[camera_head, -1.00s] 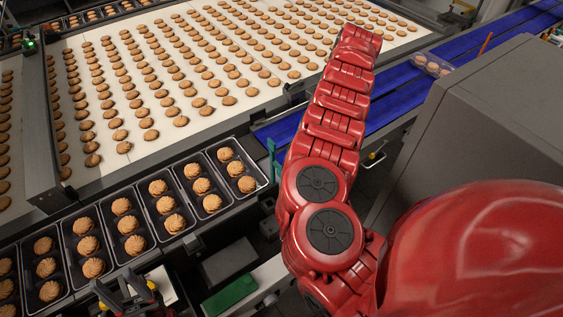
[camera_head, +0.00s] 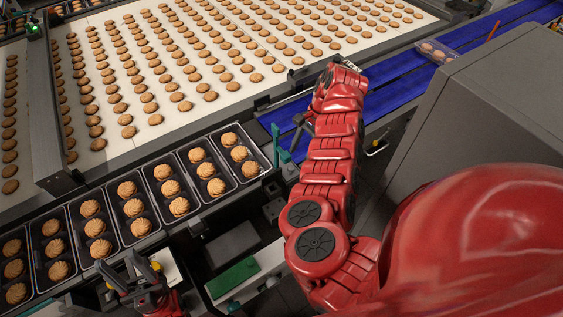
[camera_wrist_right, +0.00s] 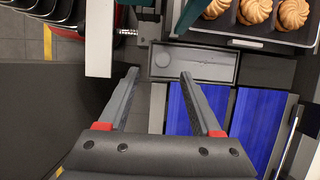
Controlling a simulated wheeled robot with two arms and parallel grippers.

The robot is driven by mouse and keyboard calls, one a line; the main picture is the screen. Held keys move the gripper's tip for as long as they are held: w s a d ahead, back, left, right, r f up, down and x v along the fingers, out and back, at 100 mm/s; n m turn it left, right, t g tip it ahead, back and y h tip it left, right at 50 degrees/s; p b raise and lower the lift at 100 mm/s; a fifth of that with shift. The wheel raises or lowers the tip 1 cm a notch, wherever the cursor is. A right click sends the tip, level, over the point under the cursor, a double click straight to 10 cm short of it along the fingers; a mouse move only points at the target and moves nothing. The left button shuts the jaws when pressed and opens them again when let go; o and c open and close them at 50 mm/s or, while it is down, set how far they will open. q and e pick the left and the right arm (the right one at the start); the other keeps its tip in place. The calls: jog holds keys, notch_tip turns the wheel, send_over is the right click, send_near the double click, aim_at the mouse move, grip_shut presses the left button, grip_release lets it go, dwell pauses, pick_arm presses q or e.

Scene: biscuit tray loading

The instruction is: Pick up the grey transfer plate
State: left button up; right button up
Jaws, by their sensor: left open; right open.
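A flat grey plate (camera_head: 232,244) lies below the row of biscuit trays in the head view; I cannot tell for sure that it is the transfer plate. My left gripper (camera_head: 130,268) is open at the lower left, in front of the trays and left of this plate. My right gripper (camera_head: 304,124) is partly hidden by its arm, near the blue belt. In the right wrist view my right gripper (camera_wrist_right: 159,75) is open and empty, its fingers apart. A grey rectangular piece with a round mark (camera_wrist_right: 195,64) lies just beyond its fingertips.
Black trays (camera_head: 167,187) of biscuits stand in a row beside the white biscuit belt (camera_head: 120,152). A green block (camera_head: 232,278) lies below the grey plate. The blue belt (camera_head: 395,88) runs behind my right arm, and a large grey cabinet (camera_head: 480,120) stands at right.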

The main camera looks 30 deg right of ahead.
aim_at(291, 167)
jog(key=shift+a+p+x, duration=0.15)
jog(key=shift+p+x, duration=0.15)
jog(key=shift+x, duration=1.05)
jog(key=shift+a+p+x, duration=0.15)
jog(key=shift+p+x, duration=0.1)
jog(key=shift+x, duration=1.05)
jog(key=shift+w+r, duration=0.1)
jog(key=shift+w, duration=0.05)
grip_shut()
